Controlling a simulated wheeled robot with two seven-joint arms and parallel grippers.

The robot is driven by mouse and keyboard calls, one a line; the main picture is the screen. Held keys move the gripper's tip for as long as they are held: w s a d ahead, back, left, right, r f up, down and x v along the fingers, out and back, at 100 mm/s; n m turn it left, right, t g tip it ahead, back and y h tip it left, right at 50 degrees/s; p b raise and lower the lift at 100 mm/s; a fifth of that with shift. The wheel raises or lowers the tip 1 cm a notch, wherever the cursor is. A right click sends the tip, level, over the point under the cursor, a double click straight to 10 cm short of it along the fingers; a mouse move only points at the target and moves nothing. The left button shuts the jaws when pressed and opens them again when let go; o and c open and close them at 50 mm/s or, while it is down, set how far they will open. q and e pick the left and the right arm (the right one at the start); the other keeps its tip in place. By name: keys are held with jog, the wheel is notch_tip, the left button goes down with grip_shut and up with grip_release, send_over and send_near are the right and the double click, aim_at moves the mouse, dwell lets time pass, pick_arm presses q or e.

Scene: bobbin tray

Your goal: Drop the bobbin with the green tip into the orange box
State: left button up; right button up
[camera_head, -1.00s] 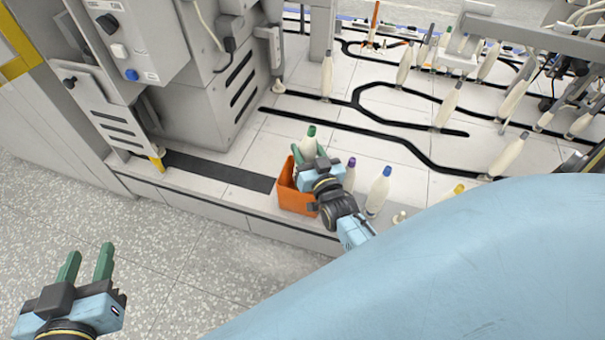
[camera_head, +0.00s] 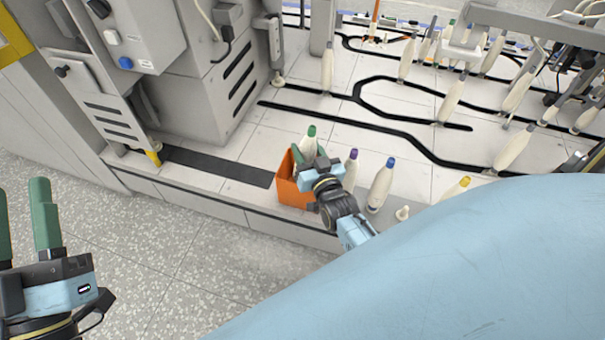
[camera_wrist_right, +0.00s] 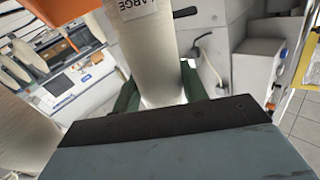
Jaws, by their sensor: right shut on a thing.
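The bobbin with the green tip (camera_head: 310,138) is pale and stands nearly upright at the orange box, its lower part hidden by my right gripper. My right gripper (camera_head: 308,160) is shut on this bobbin, at the upper right part of the box. In the right wrist view the bobbin (camera_wrist_right: 148,45) is between the green fingers. The orange box (camera_head: 294,194) sits near the front edge of the machine deck; its orange wall also shows in the right wrist view (camera_wrist_right: 62,8). My left gripper (camera_head: 22,222) is open and empty over the floor at the lower left.
Bobbins with a purple tip (camera_head: 351,168), a blue tip (camera_head: 381,188) and a yellow tip (camera_head: 455,188) stand right of the box. A small white peg (camera_head: 402,213) is near them. Grey machine cabinets (camera_head: 190,85) stand behind left. A dark strip (camera_head: 215,166) lies left of the box.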

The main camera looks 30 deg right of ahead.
pick_arm(q)
jog(key=shift+r, duration=0.1)
pick_arm(e)
jog(key=o, duration=1.1)
jog(key=shift+s, duration=0.1)
jog(key=shift+s, duration=0.2)
jog(key=s+p, duration=0.1)
jog(key=s, duration=0.2)
jog(key=s+a+p, duration=0.1)
jog(key=s, duration=0.1)
jog(key=shift+s+p, duration=0.35)
jog(key=shift+s, duration=0.05)
pick_arm(q)
jog(key=s+a+f+g+y+p, duration=0.1)
jog(key=a+f+g+y, duration=0.1)
jog(key=f+g, duration=0.4)
jog(key=s+a+f+g+y+p, duration=0.1)
jog(key=f+g+y, duration=0.1)
jog(key=f+g, duration=0.4)
jog(key=shift+a+f, duration=0.35)
jog(key=shift+f, duration=2.05)
pick_arm(e)
jog(key=s+a, duration=0.1)
jog(key=s, duration=0.5)
jog(key=shift+s+a, duration=0.2)
jog(key=shift+s, duration=0.2)
